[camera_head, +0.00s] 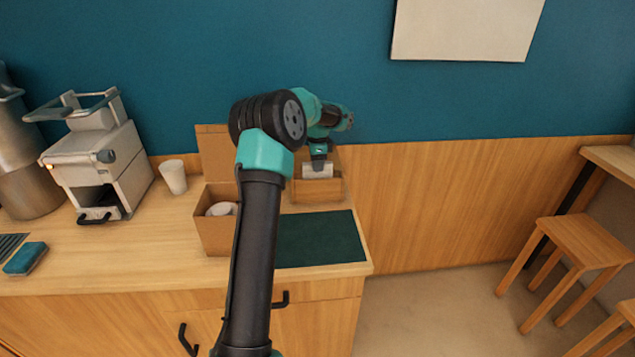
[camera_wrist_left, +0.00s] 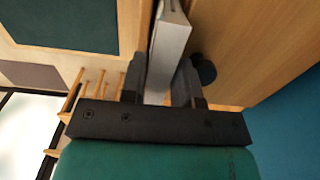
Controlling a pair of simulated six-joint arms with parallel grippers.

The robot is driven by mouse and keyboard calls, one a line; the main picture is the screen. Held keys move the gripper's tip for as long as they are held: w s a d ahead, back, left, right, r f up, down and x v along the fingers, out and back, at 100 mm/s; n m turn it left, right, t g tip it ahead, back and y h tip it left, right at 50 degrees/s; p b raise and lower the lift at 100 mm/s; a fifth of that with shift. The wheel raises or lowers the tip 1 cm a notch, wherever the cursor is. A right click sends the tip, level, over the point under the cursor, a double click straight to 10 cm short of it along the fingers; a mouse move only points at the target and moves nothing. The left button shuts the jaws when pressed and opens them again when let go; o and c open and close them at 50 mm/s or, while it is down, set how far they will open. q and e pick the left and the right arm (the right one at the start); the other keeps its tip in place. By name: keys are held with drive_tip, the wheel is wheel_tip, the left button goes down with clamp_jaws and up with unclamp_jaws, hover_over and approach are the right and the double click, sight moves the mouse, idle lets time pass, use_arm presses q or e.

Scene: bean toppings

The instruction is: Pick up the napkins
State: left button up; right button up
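The white napkins (camera_head: 318,171) show at the wooden holder (camera_head: 317,192) on the right part of the counter, against the wall. My left gripper (camera_head: 319,160) points down at them from above. In the left wrist view, the napkins (camera_wrist_left: 168,50) stand as a thin white stack between the two dark fingers (camera_wrist_left: 160,85), which lie close against both sides. The gripper looks shut on the stack. I cannot tell whether the napkins are clear of the holder. My right gripper is not in view.
An open cardboard box (camera_head: 213,236) with something white inside stands left of my arm. A dark green mat (camera_head: 322,240) lies in front of the holder. A white cup (camera_head: 174,177) and a grey machine (camera_head: 97,160) stand further left. The counter ends just right of the mat.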

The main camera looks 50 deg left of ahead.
use_arm(q)
drive_tip(key=shift+f, duration=0.25)
drive_tip(key=shift+c, duration=0.3)
clamp_jaws()
